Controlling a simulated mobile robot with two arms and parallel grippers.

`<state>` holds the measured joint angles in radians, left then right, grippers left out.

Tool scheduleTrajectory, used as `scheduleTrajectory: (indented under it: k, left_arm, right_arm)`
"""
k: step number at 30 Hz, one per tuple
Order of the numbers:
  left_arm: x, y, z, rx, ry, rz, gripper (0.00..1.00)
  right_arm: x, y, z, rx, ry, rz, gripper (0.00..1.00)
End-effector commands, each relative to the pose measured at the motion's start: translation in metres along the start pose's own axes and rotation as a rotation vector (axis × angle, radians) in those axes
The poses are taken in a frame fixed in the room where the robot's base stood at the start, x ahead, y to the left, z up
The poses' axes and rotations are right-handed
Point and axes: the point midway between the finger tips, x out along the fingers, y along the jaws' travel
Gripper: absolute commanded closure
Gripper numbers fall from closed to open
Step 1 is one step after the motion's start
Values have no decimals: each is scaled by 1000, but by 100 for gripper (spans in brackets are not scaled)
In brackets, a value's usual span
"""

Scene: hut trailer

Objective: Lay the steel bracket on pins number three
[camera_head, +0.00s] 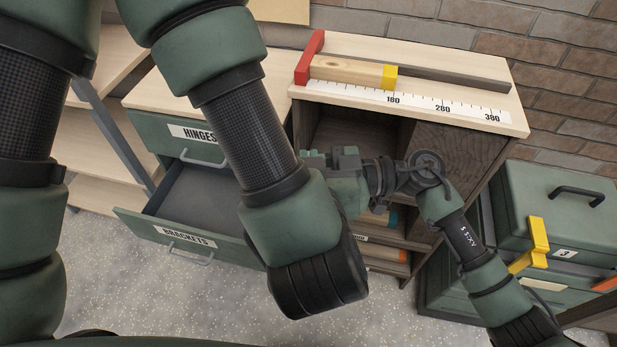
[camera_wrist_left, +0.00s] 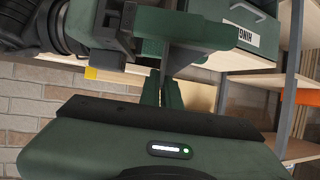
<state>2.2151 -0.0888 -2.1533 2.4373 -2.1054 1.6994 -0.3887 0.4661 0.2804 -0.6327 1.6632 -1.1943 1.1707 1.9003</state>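I cannot make out the steel bracket in either view. Whether either holds anything is hidden.
The drawer marked BRACKETS (camera_head: 183,232) stands open, its visible floor bare. The HINGES drawer (camera_head: 197,134) is closed. A bench top (camera_head: 480,92) bears a ruler, a red stop (camera_head: 311,57) and a wooden block (camera_head: 345,70) with a yellow end. A brick wall stands behind.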

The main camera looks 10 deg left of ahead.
Motion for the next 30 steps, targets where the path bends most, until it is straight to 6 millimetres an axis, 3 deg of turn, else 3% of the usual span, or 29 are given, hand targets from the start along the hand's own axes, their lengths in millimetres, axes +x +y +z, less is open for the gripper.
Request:
scheduleTrajectory:
  k: [10,15,17,22,25,30]
  left_arm:
    - [0,0,0,0,1,0,100]
    - [0,0,0,0,1,0,100]
    - [0,0,0,0,1,0,100]
    - [0,0,0,1,0,2,100]
    - [0,0,0,1,-1,2,74]
    - [0,0,0,1,0,1,71]
  right_arm:
    - [4,0,0,0,1,0,38]
    - [4,0,0,0,1,0,85]
    - [4,0,0,0,1,1,100]
    - [4,0,0,0,1,1,100]
    - [4,0,-1,0,1,1,100]
    - [4,0,-1,0,1,1,100]
